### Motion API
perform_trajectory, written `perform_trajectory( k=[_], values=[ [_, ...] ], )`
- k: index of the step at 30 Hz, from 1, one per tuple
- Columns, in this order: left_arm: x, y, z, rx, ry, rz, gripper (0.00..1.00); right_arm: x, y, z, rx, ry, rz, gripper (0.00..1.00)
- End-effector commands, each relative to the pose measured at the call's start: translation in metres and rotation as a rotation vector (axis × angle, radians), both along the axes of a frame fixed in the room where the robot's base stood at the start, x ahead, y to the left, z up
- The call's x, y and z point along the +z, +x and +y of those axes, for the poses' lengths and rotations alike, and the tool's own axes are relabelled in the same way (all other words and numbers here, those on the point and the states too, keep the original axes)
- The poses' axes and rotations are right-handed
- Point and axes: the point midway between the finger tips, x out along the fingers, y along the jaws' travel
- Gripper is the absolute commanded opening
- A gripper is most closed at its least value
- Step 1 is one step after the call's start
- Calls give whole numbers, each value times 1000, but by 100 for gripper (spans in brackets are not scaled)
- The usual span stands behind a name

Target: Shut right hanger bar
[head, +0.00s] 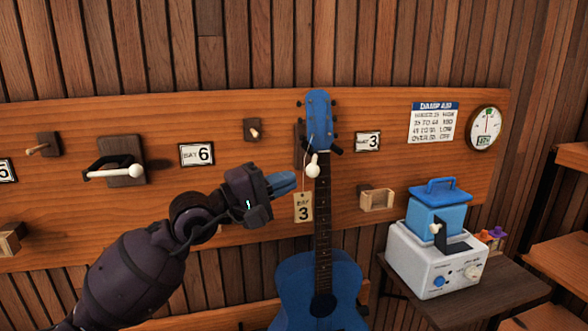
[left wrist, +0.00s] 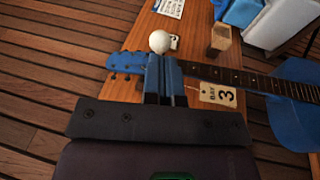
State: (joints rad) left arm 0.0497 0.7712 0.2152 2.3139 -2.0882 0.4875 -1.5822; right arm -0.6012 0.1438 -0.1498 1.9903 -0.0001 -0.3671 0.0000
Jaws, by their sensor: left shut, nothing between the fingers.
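A blue ukulele (head: 318,282) hangs upright by its neck at the right hanger (head: 299,140). A white ball knob (head: 313,170), on the end of the right hanger bar, shows in front of the neck. The bar's exact angle is hard to see. My left gripper (head: 288,182) is shut and empty, its blue fingertips just left of and slightly below the knob. In the left wrist view the knob (left wrist: 160,42) sits just past the fingertips (left wrist: 165,62); I cannot tell whether they touch. A "Bay 3" tag (head: 303,208) hangs by the neck. My right gripper is out of view.
Another hanger (head: 124,172) with a white-knobbed bar is at the left, near a "Bay 6" label (head: 196,154). A small wooden box (head: 377,199) is right of the neck. A white device (head: 430,262) with a blue box (head: 437,207) stands on a side table.

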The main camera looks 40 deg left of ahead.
Motion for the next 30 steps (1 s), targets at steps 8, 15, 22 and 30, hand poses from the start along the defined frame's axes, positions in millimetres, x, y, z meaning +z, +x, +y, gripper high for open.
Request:
perform_trajectory(
  k=[8, 15, 22, 30],
  values=[
    [5, 18, -10, 0, -1, 0, 0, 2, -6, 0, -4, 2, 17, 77],
    [4, 20, -11, 1, 0, 0, 0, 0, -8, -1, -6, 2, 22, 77],
    [4, 20, -11, 1, 0, 0, 0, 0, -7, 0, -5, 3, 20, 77],
    [4, 26, -14, 3, -1, -1, 0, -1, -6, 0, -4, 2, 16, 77]
  ],
)
